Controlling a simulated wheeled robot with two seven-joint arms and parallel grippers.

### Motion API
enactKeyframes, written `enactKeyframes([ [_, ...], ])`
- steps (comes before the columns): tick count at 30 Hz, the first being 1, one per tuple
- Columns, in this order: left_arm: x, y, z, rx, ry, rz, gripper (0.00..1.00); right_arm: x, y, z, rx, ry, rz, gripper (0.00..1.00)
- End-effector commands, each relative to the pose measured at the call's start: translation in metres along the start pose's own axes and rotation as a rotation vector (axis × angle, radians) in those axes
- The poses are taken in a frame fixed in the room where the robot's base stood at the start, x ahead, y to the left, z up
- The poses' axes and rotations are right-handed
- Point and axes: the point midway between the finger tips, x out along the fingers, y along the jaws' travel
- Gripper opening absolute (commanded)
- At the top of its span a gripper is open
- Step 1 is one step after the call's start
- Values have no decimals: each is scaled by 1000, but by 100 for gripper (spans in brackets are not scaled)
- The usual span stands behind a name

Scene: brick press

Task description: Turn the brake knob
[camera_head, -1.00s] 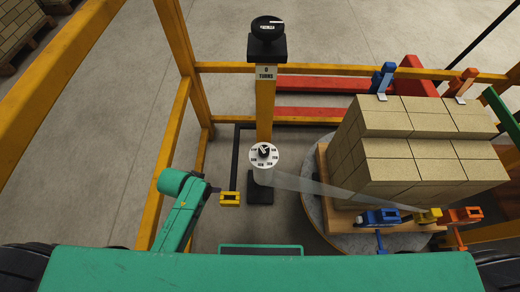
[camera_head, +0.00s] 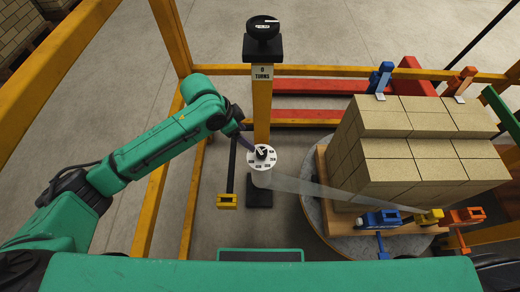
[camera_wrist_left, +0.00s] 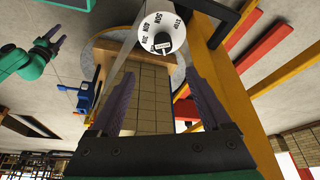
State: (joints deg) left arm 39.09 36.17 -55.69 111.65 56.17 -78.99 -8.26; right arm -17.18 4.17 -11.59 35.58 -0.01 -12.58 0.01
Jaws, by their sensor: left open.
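The brake knob (camera_head: 262,150) is a small black knob on a round white dial (camera_head: 262,165) with printed markings, mounted on the yellow post. In the left wrist view the knob (camera_wrist_left: 162,46) sits at the lower part of the dial (camera_wrist_left: 160,28), ahead of the fingertips. My left gripper (camera_head: 246,138) is just to the left of the dial in the head view, partly hidden by its own arm. In the left wrist view the left gripper (camera_wrist_left: 161,68) has its purple fingers wide apart with nothing between them. My right arm shows at the left there; its gripper (camera_wrist_left: 54,36) is small and unclear.
A yellow post (camera_head: 262,103) carries a "0 TURNS" sign and a black top knob (camera_head: 264,29). A translucent film strip (camera_head: 330,187) runs from the post to a yellow clamp (camera_head: 429,217). Stacked bricks (camera_head: 400,150) stand on a round turntable (camera_head: 325,225) at the right.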

Motion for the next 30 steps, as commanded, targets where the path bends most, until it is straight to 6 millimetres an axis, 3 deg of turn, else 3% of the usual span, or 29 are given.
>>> enactKeyframes([
  [5,8,-8,4,4,-19,6,81,1,1,0,0,0,2,50],
  [18,118,-7,5,4,-18,3,81,13,7,3,-1,-3,9,50],
  [21,134,-7,5,4,-16,3,81,16,7,3,-1,-3,10,50],
  [30,143,-7,5,5,-16,2,81,16,7,4,0,-4,10,50],
])
